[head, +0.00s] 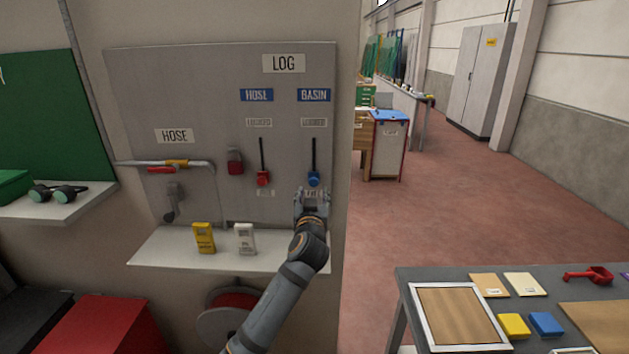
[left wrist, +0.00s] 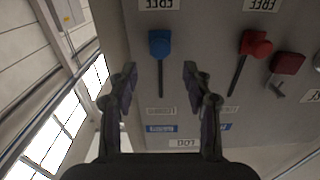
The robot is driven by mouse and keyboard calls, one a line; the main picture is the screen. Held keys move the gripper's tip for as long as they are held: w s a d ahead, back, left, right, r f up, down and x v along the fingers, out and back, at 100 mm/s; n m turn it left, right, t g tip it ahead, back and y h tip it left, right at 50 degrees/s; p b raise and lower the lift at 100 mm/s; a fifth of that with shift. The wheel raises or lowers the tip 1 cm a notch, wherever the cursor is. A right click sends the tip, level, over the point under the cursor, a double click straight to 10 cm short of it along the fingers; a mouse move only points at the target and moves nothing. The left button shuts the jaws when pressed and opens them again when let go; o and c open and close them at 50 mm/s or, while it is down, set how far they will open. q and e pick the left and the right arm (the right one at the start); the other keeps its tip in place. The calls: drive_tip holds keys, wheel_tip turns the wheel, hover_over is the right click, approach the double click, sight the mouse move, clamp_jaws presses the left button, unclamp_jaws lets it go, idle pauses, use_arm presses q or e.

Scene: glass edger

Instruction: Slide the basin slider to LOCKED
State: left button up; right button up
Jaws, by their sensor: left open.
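The basin slider (head: 314,178) is a blue knob at the lower end of a dark vertical slot, under the blue BASIN sign (head: 314,95). A LOCKED label (head: 314,122) is above the slot; the label below is partly hidden by my gripper. My left gripper (head: 311,196) is just below the knob in the head view, fingers apart and empty. In the left wrist view, which looks upside down, the blue knob (left wrist: 160,44) lies ahead, roughly centred between the fingertips (left wrist: 160,76) and apart from them. My right gripper is not in view.
The red hose slider (head: 263,179) sits to the left in its own slot, with a red padlock-like item (head: 235,161) beyond it. A shelf (head: 190,250) below the board holds a yellow box (head: 204,238) and a white box (head: 245,239). A grey table (head: 455,275) stands at right.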

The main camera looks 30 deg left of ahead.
sight(314, 182)
use_arm(q)
drive_tip(key=p+x, duration=0.2)
drive_tip(key=x, duration=0.5)
drive_tip(key=shift+w+a, duration=0.25)
drive_tip(key=shift+w, duration=0.2)
drive_tip(key=shift+c, duration=0.3)
clamp_jaws()
